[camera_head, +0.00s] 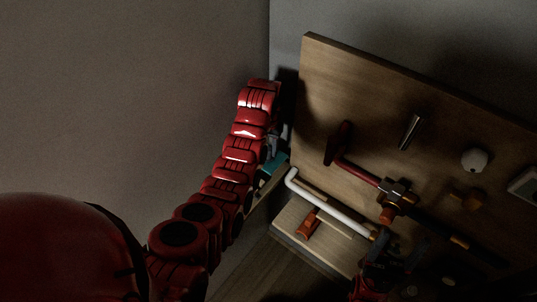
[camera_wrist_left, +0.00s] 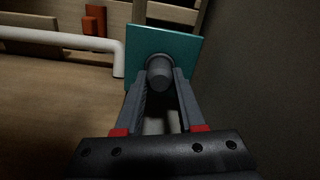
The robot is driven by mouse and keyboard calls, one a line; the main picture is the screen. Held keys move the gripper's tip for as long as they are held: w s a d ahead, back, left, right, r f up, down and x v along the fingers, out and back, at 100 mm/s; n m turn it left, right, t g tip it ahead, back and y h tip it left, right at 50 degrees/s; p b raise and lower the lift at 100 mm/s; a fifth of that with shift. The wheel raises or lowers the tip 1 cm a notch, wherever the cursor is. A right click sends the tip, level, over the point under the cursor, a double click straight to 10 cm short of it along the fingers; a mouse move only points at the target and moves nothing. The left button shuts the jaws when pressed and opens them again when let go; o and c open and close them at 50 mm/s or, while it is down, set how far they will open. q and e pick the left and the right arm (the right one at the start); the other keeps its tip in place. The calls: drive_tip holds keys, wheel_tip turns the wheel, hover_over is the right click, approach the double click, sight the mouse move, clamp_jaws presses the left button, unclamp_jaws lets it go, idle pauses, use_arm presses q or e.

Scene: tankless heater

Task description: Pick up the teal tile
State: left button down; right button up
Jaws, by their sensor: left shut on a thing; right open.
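The teal tile (camera_wrist_left: 185,48) is a flat square plate facing the left wrist camera, with a grey round knob (camera_wrist_left: 160,72) at its middle. My left gripper (camera_wrist_left: 160,85) is shut on this knob, one finger on each side. In the head view, part of the teal tile (camera_head: 273,166) shows beside the left gripper (camera_head: 271,149), near the left end of the white pipe. I cannot tell whether the tile touches a surface behind it. My right gripper (camera_head: 397,250) is open at the bottom, dark and hard to make out.
A white bent pipe (camera_head: 330,205) runs beside the tile and also shows in the left wrist view (camera_wrist_left: 60,38). A wooden board (camera_head: 350,90) carries a red-handled valve (camera_head: 338,143) and a metal tube (camera_head: 410,131). An orange block (camera_head: 307,224) sits lower down. A wall stands at left.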

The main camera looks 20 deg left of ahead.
use_arm(q)
drive_tip(key=s+d+p, duration=0.4)
drive_tip(key=s, duration=0.5)
drive_tip(key=s+d+p, duration=0.4)
drive_tip(key=s, duration=0.5)
drive_tip(key=shift+r, duration=0.35)
drive_tip(key=shift+w+d, duration=0.1)
